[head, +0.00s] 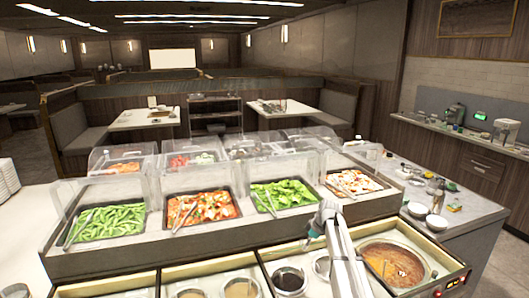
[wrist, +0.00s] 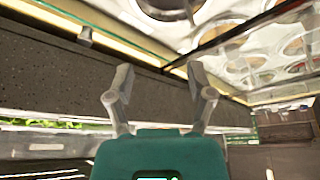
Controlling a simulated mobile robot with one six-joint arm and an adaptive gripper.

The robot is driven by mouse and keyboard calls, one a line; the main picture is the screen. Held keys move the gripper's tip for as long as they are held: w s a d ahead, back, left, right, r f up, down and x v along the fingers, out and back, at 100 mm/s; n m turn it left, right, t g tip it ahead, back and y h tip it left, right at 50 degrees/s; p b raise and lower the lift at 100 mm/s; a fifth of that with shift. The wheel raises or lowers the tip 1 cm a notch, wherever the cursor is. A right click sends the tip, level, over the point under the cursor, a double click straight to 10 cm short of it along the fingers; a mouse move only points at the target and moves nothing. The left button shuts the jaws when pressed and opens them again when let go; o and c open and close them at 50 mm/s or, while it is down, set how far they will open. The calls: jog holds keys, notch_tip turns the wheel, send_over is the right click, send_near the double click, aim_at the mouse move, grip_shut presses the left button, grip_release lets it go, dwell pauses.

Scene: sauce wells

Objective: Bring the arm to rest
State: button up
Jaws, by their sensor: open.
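My arm (head: 343,255) reaches up from the bottom of the head view, over the sauce well counter. My gripper (head: 326,208) is at its far end, close to the front edge of the raised salad bar; its fingers are small there. In the wrist view my gripper (wrist: 160,75) shows two grey fingers spread apart with nothing between them. The teal gripper body (wrist: 168,155) is below them. The fingers appear in front of a dark speckled panel (wrist: 60,70), and I cannot tell how far from it they are.
Sauce wells line the front counter, including a dark sauce (head: 289,279) and a large orange-brown pot (head: 393,265). Behind are trays of green beans (head: 110,220), a red dish (head: 203,210) and greens (head: 283,194) under clear guards (head: 190,170). White bowls (head: 437,223) stand at right.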

jog(key=s+f+m+g+h, duration=0.15)
jog(key=s+m, duration=0.45)
jog(key=s, duration=1)
jog(key=s+m+h, duration=0.3)
jog(key=s+m, duration=0.4)
jog(key=s, duration=0.9)
notch_tip(320, 180, down, 9)
jog(key=s+b, duration=0.2)
jog(key=b, duration=0.7)
jog(key=shift+s+f, duration=0.15)
jog(key=shift+f, duration=0.05)
